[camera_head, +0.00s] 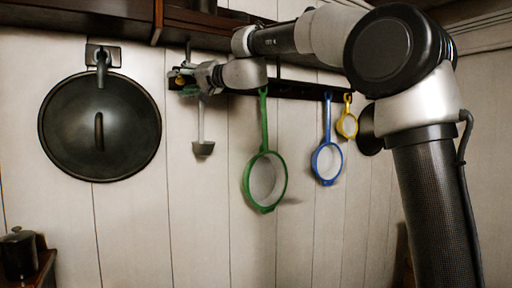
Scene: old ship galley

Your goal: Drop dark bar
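My gripper (180,80) is at the end of my arm, which reaches left across the top of the view in front of the plank wall. It is small and dark in this view, and I cannot make out whether its fingers are open or shut. A small yellow-brown patch shows at the fingers; what it is, I cannot tell. A long dark bar (303,89) runs along the wall to the right of the gripper, with utensils hanging from it. Its left part is hidden behind my arm. No separate dark bar shows clearly in the gripper.
A green-rimmed strainer (266,180), a blue one (328,161) and a yellow one (347,125) hang on the wall. A grey ladle (203,147) hangs below my gripper. A large black lid (100,126) hangs left. A dark pot (19,254) stands lower left. A wooden shelf (105,17) runs above.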

